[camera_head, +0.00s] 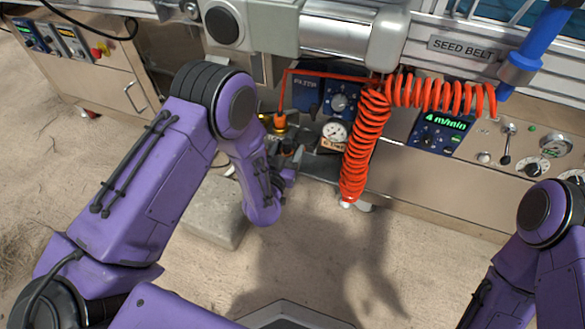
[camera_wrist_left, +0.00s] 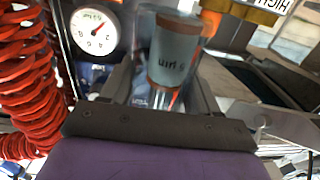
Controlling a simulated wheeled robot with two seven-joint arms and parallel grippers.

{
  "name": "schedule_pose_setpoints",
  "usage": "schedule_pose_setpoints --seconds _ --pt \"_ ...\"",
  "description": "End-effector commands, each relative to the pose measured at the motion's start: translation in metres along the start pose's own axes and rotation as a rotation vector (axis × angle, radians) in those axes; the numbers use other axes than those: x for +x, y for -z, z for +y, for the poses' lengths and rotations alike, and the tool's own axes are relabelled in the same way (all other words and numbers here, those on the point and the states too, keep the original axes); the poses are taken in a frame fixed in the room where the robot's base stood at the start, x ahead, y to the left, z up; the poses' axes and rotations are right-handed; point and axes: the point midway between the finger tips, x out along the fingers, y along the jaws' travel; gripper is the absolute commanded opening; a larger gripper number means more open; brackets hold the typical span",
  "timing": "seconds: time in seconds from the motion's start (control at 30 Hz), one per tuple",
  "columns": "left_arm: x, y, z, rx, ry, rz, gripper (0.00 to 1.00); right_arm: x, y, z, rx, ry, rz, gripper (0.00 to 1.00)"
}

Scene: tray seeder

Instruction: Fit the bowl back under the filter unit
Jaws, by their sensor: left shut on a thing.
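The bowl (camera_wrist_left: 146,70) is a clear cup around a grey element with brown ends and upside-down lettering. In the left wrist view it stands between the two dark fingers of my left gripper (camera_wrist_left: 162,92), which is shut on it. In the head view my left gripper (camera_head: 288,165) is under the machine's front, just below an orange and brass fitting (camera_head: 280,122) that appears to be part of the filter unit. The bowl is mostly hidden there. I cannot tell whether the bowl touches the unit. My right arm shows at the lower right, but its gripper is out of view.
A coiled red hose (camera_head: 366,140) hangs close to the right of my left gripper. A round gauge (camera_head: 335,132) and a blue dial box (camera_head: 338,97) are beside it. A grey block (camera_head: 212,212) lies on the sandy ground below. The ground in front is mostly clear.

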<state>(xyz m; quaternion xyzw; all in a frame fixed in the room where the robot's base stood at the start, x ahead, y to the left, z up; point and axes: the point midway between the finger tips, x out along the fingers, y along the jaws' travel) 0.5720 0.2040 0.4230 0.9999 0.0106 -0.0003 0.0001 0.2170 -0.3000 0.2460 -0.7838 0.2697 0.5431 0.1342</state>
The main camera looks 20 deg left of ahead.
Motion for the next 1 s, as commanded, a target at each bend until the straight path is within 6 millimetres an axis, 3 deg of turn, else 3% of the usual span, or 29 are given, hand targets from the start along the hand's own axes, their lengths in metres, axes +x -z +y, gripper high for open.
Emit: schedule_pose_setpoints --seconds 0.03,0.07,0.27,1.0 --pt "0.008 -0.014 0.0 0.0 -0.001 0.004 0.29 0.014 -0.006 -0.001 0.001 0.0 0.0 0.43" --pt "0.013 -0.016 0.0 0.001 -0.004 0.004 0.29 0.015 -0.007 -0.001 0.001 0.0 -0.001 0.43" --pt "0.029 -0.013 0.004 0.0 -0.018 0.002 0.29 0.013 -0.006 -0.001 0.001 0.0 -0.001 0.43" --pt "0.105 -0.015 0.008 0.0 -0.016 0.002 0.29 0.042 -0.021 -0.004 0.003 0.001 -0.008 0.43"
